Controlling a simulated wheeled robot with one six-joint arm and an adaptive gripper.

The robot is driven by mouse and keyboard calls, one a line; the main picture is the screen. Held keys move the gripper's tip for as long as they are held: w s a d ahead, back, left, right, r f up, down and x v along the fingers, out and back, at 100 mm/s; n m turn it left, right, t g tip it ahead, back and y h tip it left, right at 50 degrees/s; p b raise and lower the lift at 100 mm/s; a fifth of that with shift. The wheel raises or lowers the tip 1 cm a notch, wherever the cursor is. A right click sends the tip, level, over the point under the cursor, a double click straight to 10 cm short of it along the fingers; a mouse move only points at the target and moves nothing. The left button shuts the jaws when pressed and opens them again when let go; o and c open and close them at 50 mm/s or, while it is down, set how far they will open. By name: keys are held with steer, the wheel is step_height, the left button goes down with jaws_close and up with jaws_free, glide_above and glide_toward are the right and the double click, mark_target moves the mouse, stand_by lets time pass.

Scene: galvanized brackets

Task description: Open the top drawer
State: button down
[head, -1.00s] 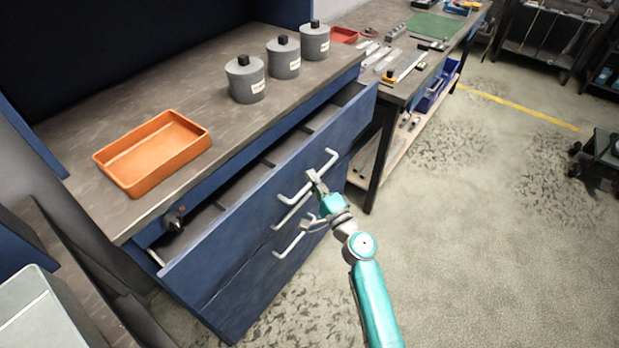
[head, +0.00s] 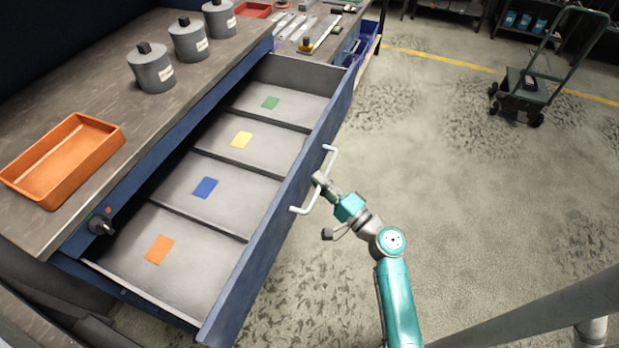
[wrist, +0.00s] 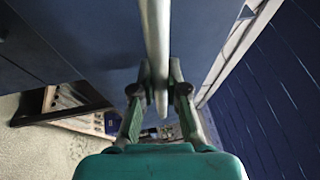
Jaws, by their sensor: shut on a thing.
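The top drawer (head: 283,232) of the blue workbench is pulled far out. Its inside shows a row of several compartments with dividers, marked by green, yellow, blue and orange patches. A white bar handle (head: 328,160) runs along the drawer's front. My gripper (head: 319,179) is shut on the handle near its middle. In the wrist view, the two fingers of my gripper (wrist: 160,88) sit on either side of the pale handle bar (wrist: 156,40). The lower drawers are hidden in the head view.
An orange tray (head: 62,160) and three grey lidded canisters (head: 152,70) stand on the bench top (head: 90,75). A black knob (head: 101,225) sticks out of the bench front. A cart (head: 520,95) stands at the back right. The floor right of the drawer is clear.

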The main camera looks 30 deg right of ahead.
steer(key=shift+s+d, duration=0.1)
stand_by(0.3)
steer(key=c, duration=1.2)
jaws_free()
steer(key=v, duration=1.2)
steer(key=shift+f, duration=0.1)
